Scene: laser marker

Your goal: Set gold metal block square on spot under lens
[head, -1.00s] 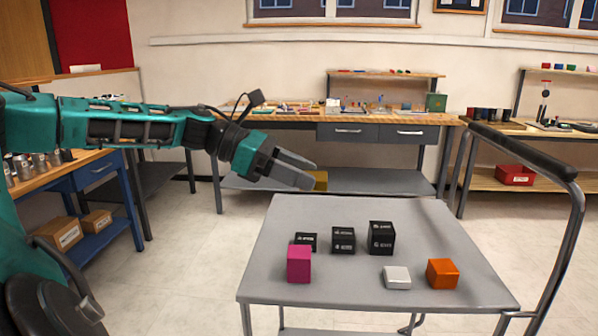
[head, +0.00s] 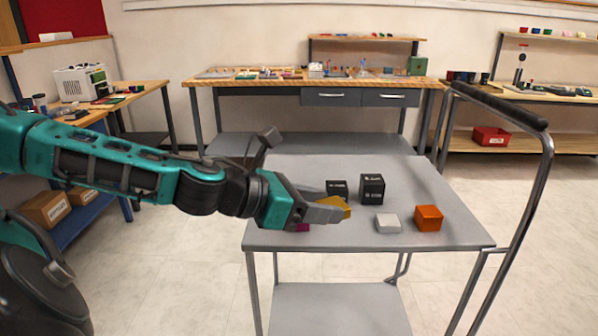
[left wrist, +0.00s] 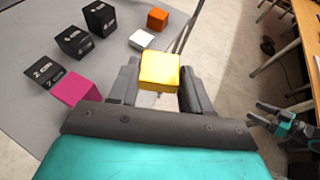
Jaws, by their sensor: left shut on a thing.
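The gold metal block (head: 341,204) is held between the fingers of my left gripper (head: 334,208), above the near left part of the grey cart top (head: 455,232). In the left wrist view the gold block (left wrist: 160,70) sits between the two dark fingers, clear of the cart top. Part of another teal arm with a dark end (left wrist: 278,122) shows at the right of that view; its finger state is unclear. I cannot make out a lens or a marked spot in either view.
On the cart are black labelled blocks (head: 372,189), a magenta cube (left wrist: 75,88) mostly hidden by my gripper in the head view, a silver block (head: 387,222) and an orange cube (head: 428,217). A white machine (head: 80,83) stands on the left bench. A handle rail (head: 535,185) edges the cart's right.

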